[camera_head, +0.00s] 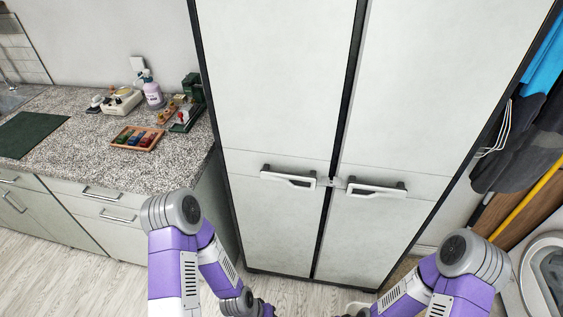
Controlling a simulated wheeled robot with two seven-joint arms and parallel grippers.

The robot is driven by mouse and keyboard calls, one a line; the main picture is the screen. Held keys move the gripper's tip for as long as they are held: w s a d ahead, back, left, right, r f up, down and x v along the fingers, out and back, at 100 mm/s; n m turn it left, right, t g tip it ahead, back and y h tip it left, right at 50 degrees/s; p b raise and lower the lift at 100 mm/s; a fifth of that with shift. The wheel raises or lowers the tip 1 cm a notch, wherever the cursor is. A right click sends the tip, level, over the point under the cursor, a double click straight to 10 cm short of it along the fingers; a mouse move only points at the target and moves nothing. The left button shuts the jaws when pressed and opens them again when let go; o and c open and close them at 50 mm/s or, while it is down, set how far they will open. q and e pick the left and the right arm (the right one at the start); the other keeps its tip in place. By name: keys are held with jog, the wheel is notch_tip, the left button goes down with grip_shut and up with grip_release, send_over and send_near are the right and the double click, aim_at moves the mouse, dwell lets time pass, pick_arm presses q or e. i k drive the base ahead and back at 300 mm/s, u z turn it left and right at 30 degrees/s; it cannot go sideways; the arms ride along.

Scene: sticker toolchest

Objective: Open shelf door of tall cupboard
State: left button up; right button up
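The tall cupboard (272,90) stands straight ahead, pale grey with dark edges. Its left door (265,120) and right door (420,110) look shut, with a dark strip between them. The left door has a light handle (288,180) with dark ends, and the right door has a similar handle (376,190). A small light piece sits between the handles at the seam. My two arms reach down to the bottom edge in front of the cupboard, below the handles and apart from them. Their grippers are cut off by the edge of the picture.
A granite-topped counter (70,150) with drawers stands at the left, holding a wooden tray (137,138), a spray bottle (153,92) and other items. Dark and blue clothes (520,140) hang at the right above a white round-doored appliance (545,275). Wooden floor (60,280) shows in front.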

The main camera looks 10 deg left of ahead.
aim_at(277, 69)
jog(key=z, duration=0.6)
jog(key=k, duration=0.65)
jog(key=u, duration=1.7)
jog(key=i, duration=0.5)
jog(key=z, duration=0.05)
